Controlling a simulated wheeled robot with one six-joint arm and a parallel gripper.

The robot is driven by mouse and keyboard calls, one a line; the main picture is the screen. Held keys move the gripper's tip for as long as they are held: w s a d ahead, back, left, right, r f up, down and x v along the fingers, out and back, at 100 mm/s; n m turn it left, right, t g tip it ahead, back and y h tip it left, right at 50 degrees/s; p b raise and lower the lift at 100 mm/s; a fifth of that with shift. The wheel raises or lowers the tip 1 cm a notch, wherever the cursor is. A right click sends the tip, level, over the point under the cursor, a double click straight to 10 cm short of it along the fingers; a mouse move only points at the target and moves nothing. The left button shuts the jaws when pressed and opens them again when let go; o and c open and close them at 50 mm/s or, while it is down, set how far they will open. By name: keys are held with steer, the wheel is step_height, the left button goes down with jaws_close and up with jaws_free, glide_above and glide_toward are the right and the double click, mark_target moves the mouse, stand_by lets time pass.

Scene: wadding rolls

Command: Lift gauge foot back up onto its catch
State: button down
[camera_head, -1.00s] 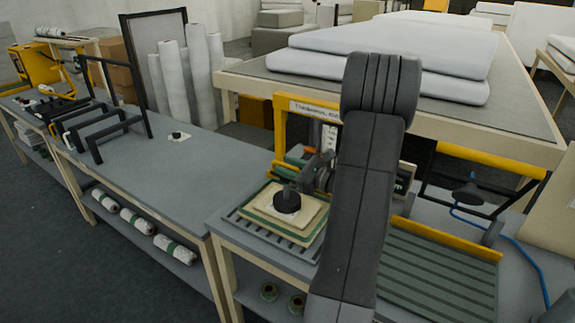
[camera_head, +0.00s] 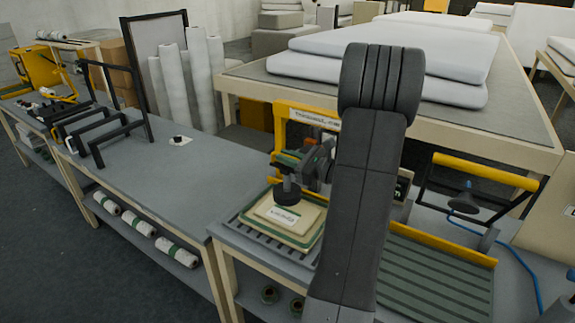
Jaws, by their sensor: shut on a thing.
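The gauge foot (camera_head: 287,193) is a black round disc at the lower middle of the view, under the yellow gauge frame (camera_head: 281,128). It is raised above a cream layered pad (camera_head: 308,222) with a white label (camera_head: 283,217), which shows just below it. My gripper (camera_head: 294,169) is shut at the upper part of the gauge foot, in front of the gauge frame. My arm hides the right side of the frame and part of the gripper. I cannot make out the catch or whether the foot touches it.
The pad lies on a grey ribbed plate (camera_head: 247,224) on the bench. A green ribbed plate (camera_head: 432,270) lies right of my arm, with a yellow-handled frame (camera_head: 487,170) behind. A large table (camera_head: 240,80) with white wadding stands behind. The left bench (camera_head: 185,170) is mostly clear.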

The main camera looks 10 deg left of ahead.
step_height(320, 180, up, 4)
steer(key=shift+w+r+p, duration=0.1)
steer(key=shift+r+p, duration=0.05)
steer(key=shift+p, duration=0.5)
steer(key=c, duration=1.5)
jaws_free()
steer(key=shift+r, duration=0.1)
steer(key=shift+d+f, duration=0.2)
steer(key=shift+d, duration=0.15)
steer(key=b+v, duration=0.2)
steer(key=v, duration=0.5)
steer(key=shift+a+r, duration=0.1)
steer(key=shift+r, duration=0.05)
